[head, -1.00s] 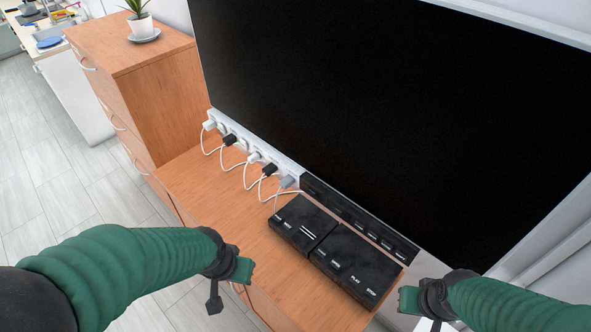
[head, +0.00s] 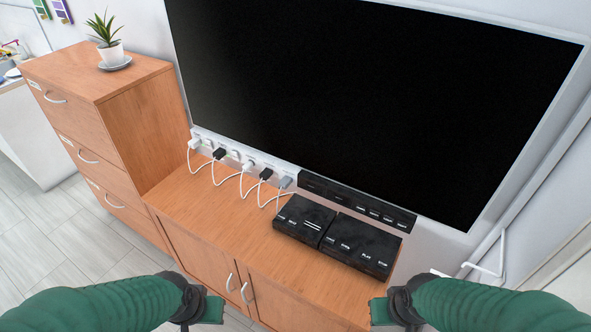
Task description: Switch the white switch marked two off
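A white strip (head: 226,146) with several plugs runs along the wall under the left part of the screen. Small white squares show between the plugs, but I cannot read any marking, so I cannot tell which is the white switch marked two or how it is set. My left gripper (head: 210,309) is at the bottom, in front of the low cabinet and well apart from the strip. My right gripper (head: 380,312) is at the bottom right, also touching nothing that I can see. I cannot tell whether either gripper is open.
Two black boxes (head: 362,246) with labelled buttons sit on the low wooden cabinet (head: 190,195). A black button panel (head: 355,204) is behind them, under the large black screen (head: 370,90). White cords loop over the cabinet top. A taller drawer cabinet (head: 140,125) with a plant (head: 110,45) stands left.

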